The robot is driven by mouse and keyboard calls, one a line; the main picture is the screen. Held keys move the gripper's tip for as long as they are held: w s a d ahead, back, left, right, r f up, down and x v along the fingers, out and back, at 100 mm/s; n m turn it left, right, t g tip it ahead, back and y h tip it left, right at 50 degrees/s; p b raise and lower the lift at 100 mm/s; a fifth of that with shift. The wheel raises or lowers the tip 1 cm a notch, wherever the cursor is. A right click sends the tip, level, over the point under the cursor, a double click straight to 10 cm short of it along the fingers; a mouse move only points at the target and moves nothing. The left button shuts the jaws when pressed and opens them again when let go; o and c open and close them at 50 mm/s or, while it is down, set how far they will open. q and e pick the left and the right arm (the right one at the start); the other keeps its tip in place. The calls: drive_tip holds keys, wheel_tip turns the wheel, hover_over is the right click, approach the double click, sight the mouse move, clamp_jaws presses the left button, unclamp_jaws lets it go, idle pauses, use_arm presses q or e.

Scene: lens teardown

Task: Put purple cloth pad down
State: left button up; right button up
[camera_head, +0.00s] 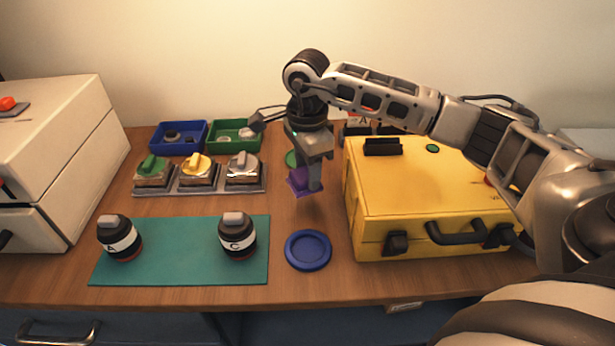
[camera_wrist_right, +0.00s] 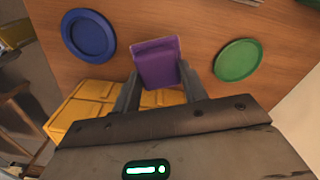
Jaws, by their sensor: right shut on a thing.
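The purple cloth pad (camera_head: 299,182) is held between the fingers of my right gripper (camera_head: 306,186), above the wooden table in the head view. In the right wrist view the purple pad (camera_wrist_right: 157,62) sticks out past the fingertips of the right gripper (camera_wrist_right: 158,88). A blue round dish (camera_head: 308,250) lies on the table nearer the front edge, and it also shows in the right wrist view (camera_wrist_right: 88,36). A green round dish (camera_wrist_right: 238,60) lies on the other side of the pad; the head view shows only part of it (camera_head: 291,158) behind the gripper. My left gripper is not in view.
A yellow case (camera_head: 400,200) stands close on the right. A teal mat (camera_head: 180,262) with two dark lenses (camera_head: 120,238) (camera_head: 237,236) lies front left. A rack with coloured knobs (camera_head: 197,180), blue and green trays (camera_head: 178,150) (camera_head: 222,148) and a white cabinet (camera_head: 50,150) are further left.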

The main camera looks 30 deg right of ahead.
drive_tip(key=f, duration=0.1)
drive_tip(key=w+d+f, duration=0.1)
drive_tip(key=shift+w+d+f, duration=0.1)
drive_tip(key=shift+w+f, duration=0.2)
drive_tip(key=shift+f, duration=1.5)
drive_tip(key=o, duration=0.9)
wheel_tip(320, 180, up, 12)
drive_tip(key=shift+r+b, duration=0.2)
drive_tip(key=shift+b, duration=0.15)
